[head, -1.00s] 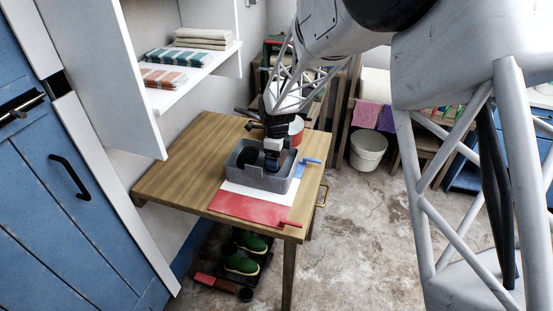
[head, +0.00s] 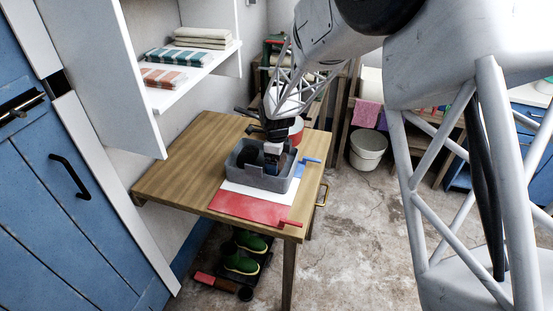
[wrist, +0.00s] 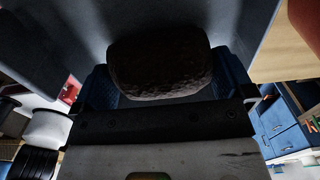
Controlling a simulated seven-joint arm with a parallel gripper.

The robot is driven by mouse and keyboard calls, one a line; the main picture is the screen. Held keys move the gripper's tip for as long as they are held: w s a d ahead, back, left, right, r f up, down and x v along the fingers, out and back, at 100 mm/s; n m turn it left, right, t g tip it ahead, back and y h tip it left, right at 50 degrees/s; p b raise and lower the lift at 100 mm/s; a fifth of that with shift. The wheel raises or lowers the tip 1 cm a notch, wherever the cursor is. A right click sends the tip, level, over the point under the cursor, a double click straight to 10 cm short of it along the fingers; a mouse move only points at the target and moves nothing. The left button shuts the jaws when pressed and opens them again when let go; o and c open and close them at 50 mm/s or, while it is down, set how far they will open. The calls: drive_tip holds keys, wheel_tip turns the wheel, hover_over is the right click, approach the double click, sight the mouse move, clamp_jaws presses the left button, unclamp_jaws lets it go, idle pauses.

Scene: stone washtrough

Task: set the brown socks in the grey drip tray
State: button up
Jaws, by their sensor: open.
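The grey drip tray (head: 262,181) stands on the wooden table, a rectangular tub with raised walls. My gripper (head: 273,165) reaches down into it, inside its walls. In the wrist view the brown socks (wrist: 160,62) show as a dark, rounded bundle between the blue finger pads of my open gripper (wrist: 162,84). The grey tray wall (wrist: 55,35) shows beyond them.
Red (head: 245,208), white and blue flat panels lie under and beside the tray on the table (head: 180,170). A red pot (head: 296,130) stands behind the tray. A shelf with folded towels (head: 172,60) is at the left. Table space left of the tray is clear.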

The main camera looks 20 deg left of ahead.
drive_tip(key=shift+r, duration=0.15)
wheel_tip(320, 180, up, 12)
idle(0.6)
idle(0.8)
